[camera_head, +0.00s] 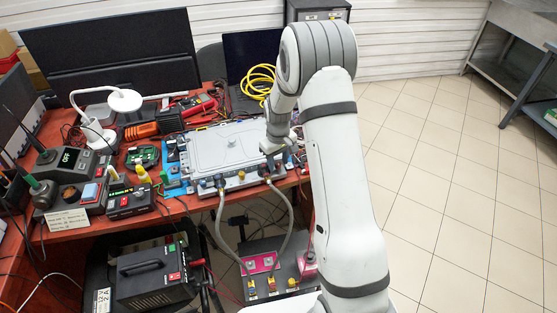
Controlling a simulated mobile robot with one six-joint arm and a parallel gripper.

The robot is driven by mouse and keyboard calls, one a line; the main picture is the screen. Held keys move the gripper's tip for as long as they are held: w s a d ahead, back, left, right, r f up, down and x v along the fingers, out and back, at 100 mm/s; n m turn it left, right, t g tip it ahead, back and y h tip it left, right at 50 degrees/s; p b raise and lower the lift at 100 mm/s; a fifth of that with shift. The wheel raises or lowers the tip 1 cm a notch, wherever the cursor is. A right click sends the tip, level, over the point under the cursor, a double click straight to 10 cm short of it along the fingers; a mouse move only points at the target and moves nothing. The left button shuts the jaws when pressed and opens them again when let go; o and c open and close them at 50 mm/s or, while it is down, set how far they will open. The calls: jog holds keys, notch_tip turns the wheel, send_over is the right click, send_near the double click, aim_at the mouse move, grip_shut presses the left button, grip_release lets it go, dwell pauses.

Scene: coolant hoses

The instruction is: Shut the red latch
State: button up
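A flat grey box (222,150) lies on a blue mat (171,160) on the red table. Fittings line its front edge, with a small orange-red spot (241,175) and a yellow one beside it. I cannot tell for certain which part is the red latch; it is too small or hidden by my arm. My gripper (280,150) is at the box's right end, pointing down. Its fingers are too small to tell open from shut, or whether they touch anything. Two grey hoses, a left one (219,222) and a right one (287,220), hang from the front fittings.
The hoses drop to a grey unit with a pink plate (259,263) below the table's front edge. A black power supply (155,272) stands left of it. A lamp (124,101), tools and a yellow coiled cable (258,80) crowd the tabletop. The tiled floor at right is clear.

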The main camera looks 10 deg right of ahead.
jog(key=shift+c, duration=0.3)
grip_shut()
dwell(0.3)
jog(key=m+b, duration=0.2)
jog(key=m, duration=0.2)
jog(key=shift+m+b, duration=0.35)
jog(key=shift+m, duration=0.05)
jog(key=m+b, duration=0.1)
jog(key=m, duration=0.4)
jog(key=shift+b, duration=0.35)
jog(key=shift+m, duration=0.4)
